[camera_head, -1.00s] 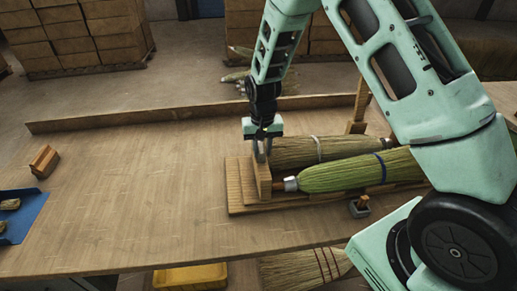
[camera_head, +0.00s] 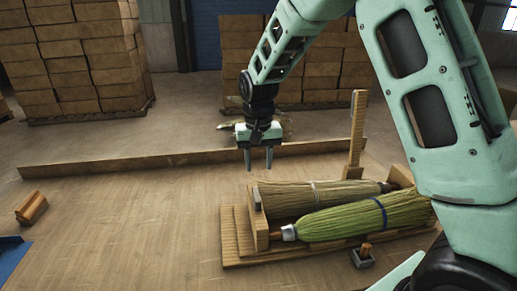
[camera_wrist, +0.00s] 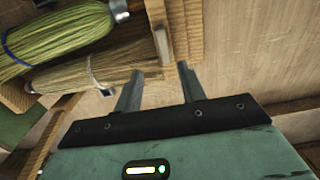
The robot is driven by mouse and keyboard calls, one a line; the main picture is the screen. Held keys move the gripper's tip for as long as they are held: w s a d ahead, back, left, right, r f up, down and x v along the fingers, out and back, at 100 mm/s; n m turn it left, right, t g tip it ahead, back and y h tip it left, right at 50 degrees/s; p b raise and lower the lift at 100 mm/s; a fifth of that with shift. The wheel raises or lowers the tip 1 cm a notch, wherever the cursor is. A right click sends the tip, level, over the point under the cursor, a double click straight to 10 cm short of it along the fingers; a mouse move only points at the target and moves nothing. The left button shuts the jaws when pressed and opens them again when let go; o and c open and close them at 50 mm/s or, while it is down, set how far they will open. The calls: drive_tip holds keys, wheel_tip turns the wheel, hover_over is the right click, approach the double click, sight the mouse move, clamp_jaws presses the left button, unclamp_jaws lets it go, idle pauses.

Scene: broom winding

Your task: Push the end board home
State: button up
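The end board (camera_head: 259,228) stands upright at the left end of the wooden rack (camera_head: 233,246). Two brooms lie in the rack: a green one (camera_head: 345,220) with a blue band in front, and a tan one (camera_head: 300,199) behind. Their handle ends face the board. My gripper (camera_head: 259,168) is above and behind the board, apart from it, pointing down with its fingers spread and empty. In the wrist view, the open fingers (camera_wrist: 158,88) show with the end board (camera_wrist: 157,22) beyond them and the brooms at upper left.
A wooden post (camera_head: 356,135) stands behind the rack. A small grey block with a wooden peg (camera_head: 363,257) sits in front. A wooden block (camera_head: 32,208) and a blue tray (camera_head: 12,258) are at left. The bench between is clear. A low ledge (camera_head: 150,164) runs along the back.

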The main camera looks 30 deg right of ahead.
wheel_tip(320, 180, up, 5)
drive_tip(key=shift+r, duration=0.1)
idle(0.6)
